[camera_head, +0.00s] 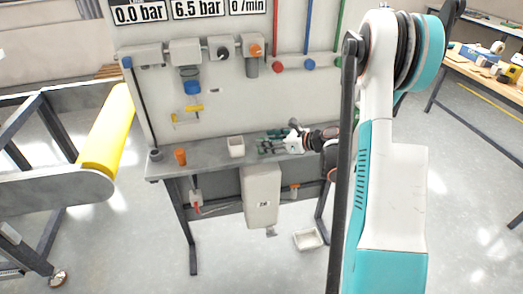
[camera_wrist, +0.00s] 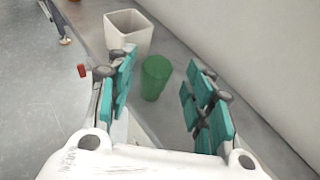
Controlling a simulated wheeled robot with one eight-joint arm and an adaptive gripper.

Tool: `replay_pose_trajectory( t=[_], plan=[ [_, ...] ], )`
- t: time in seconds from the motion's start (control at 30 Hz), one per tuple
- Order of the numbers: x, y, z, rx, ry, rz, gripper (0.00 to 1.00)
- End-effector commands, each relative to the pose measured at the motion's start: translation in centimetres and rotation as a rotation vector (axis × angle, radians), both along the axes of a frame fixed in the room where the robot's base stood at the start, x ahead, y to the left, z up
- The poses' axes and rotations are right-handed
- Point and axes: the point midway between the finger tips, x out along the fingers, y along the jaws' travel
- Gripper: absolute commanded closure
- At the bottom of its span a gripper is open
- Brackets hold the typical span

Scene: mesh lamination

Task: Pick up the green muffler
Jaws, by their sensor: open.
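The green muffler (camera_wrist: 155,78) is a small green cylinder on the grey bench in the wrist view. My gripper (camera_wrist: 163,68) is open, with one row of teal finger pads on each side of the muffler in the picture. Gaps show between the muffler and both fingers, and I see no contact. In the head view my gripper (camera_head: 272,143) is low over the bench, right of the white bin. I cannot make out the muffler apart from the teal fingers there.
The white open bin (camera_wrist: 128,30) stands just beyond the muffler; it also shows in the head view (camera_head: 236,147). An orange cylinder (camera_head: 180,156) and a dark grey one (camera_head: 156,156) are farther left on the bench (camera_head: 211,166). A panel with fittings (camera_head: 222,104) rises behind.

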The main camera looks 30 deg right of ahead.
Motion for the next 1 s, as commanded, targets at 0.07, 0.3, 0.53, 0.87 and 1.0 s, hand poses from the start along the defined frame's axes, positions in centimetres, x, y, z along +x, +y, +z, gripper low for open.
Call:
replay_pose_trajectory(
  t=[0.07, 0.3, 0.53, 0.87, 1.0],
  plan=[
    [0.9, 0.9, -0.6, -0.001, 0.0, 0.004, 0.53],
    [2.9, 1.9, -1.4, -0.001, 0.0, 0.0, 0.53],
    [2.8, 1.9, -1.3, 0.0, 0.001, 0.0, 0.66],
    [2.8, 1.9, -1.3, 0.0, 0.0, 0.0, 1.0],
    [2.8, 1.9, -1.2, 0.0, 0.0, 0.0, 1.0]
  ],
)
